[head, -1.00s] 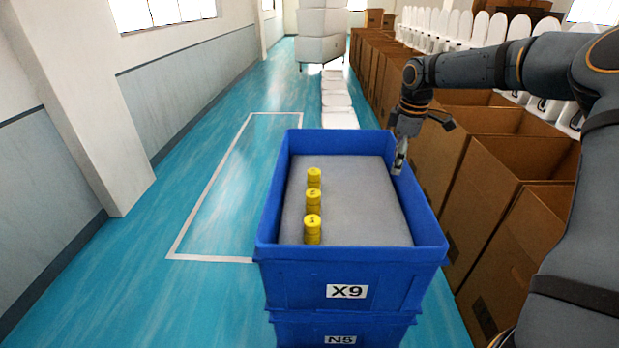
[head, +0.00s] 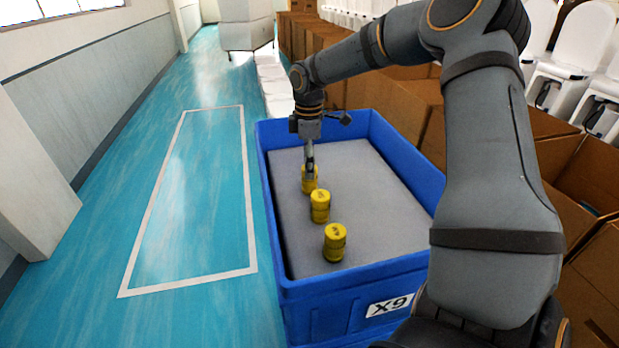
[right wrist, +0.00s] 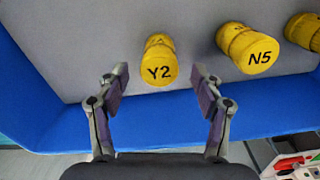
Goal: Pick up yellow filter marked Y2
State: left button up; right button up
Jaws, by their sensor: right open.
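The yellow filter marked Y2 (right wrist: 159,62) stands on the grey surface inside the blue crate. In the head view it is the farthest of the three yellow filters (head: 310,184), partly hidden by my gripper. My right gripper (head: 309,160) is directly over it, pointing down. In the right wrist view my right gripper (right wrist: 159,85) is open, with a finger on each side of the Y2 filter and visible gaps to it. Nothing is held. My left gripper is not in view.
The filter marked N5 (right wrist: 248,49) stands beside Y2, and a third filter (head: 334,242) stands nearest in the head view. The blue crate (head: 360,290), labelled X9, has raised walls. Cardboard boxes (head: 590,180) line the right; the floor at left is clear.

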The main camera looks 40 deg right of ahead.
jog(key=shift+w+f, duration=0.6)
jog(key=shift+w, duration=0.05)
jog(key=shift+s+f+p, duration=0.55)
jog(key=shift+f+p, duration=0.25)
jog(key=shift+p, duration=0.25)
notch_tip(320, 180, down, 3)
jog(key=shift+s+d+f+p, duration=0.1)
jog(key=shift+s+d+p, duration=0.05)
jog(key=shift+p, duration=0.2)
jog(key=c, duration=1.3)
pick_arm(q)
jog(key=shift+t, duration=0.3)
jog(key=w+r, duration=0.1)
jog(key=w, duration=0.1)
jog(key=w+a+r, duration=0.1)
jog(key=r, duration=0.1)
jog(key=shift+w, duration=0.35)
